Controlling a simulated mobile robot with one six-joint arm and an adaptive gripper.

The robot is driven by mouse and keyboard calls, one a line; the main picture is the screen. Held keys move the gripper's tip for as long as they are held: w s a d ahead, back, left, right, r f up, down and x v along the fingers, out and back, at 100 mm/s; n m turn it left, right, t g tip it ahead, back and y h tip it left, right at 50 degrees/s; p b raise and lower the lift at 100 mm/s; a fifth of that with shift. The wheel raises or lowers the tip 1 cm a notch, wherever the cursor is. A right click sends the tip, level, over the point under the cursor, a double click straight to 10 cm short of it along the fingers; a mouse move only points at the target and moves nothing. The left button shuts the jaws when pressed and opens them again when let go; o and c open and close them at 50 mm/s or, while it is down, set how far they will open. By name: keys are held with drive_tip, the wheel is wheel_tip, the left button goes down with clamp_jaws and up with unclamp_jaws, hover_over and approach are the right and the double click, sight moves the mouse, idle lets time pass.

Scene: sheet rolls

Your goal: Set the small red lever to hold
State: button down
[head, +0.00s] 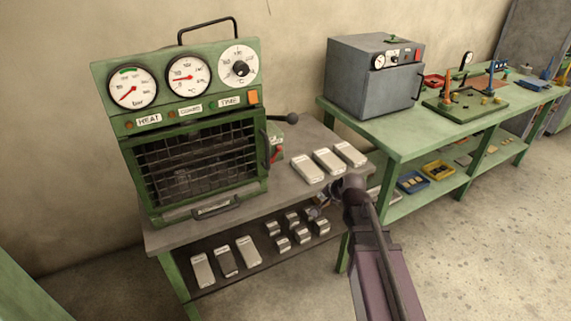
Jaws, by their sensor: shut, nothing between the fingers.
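A small red lever (276,154) shows at the right side of the green oven-like machine (128,218), low down and just above the grey table top. It is small and partly hidden by the machine, so I cannot read its setting or any "hold" mark. My gripper (316,211) is at the front edge of the table, below and to the right of the lever and apart from it. It looks small and dark, shut and empty. My wrist hides part of the table edge.
A black-knobbed handle (292,118) sticks out right of the machine above the lever. Three pale blocks (328,161) lie on the table to its right. The lower shelf (210,292) holds several blocks. A grey cabinet (372,85) stands on the green bench.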

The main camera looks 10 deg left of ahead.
sight(275, 153)
drive_tip(key=w+a+m+t+b, duration=0.1)
drive_tip(key=w+a, duration=0.1)
drive_tip(key=w+a+m+t+y+b, duration=0.1)
drive_tip(key=w+a+m+b, duration=0.1)
drive_tip(key=w, duration=0.1)
drive_tip(key=w+a+m+t+y+b, duration=0.1)
drive_tip(key=w+a+m+t+b, duration=0.1)
drive_tip(key=w, duration=0.1)
drive_tip(key=shift+a+f, duration=0.25)
drive_tip(key=shift+f, duration=0.05)
drive_tip(key=w+a+m+t+b, duration=0.1)
drive_tip(key=m, duration=0.1)
drive_tip(key=w+a+m+t+b, duration=0.1)
drive_tip(key=w, duration=0.1)
drive_tip(key=w+a+r+m+t+b, duration=0.1)
drive_tip(key=m, duration=0.1)
drive_tip(key=shift+w+m, duration=0.2)
drive_tip(key=shift+m, duration=0.1)
drive_tip(key=shift+w+a+r+m+t+b, duration=0.25)
drive_tip(key=shift+w+m+t+b, duration=0.3)
drive_tip(key=shift+m, duration=0.35)
drive_tip(key=shift+r+m+t, duration=0.2)
drive_tip(key=shift+m+t, duration=0.05)
drive_tip(key=shift+m, duration=0.05)
drive_tip(key=shift+b+x, duration=0.6)
drive_tip(key=shift+x, duration=4.4)
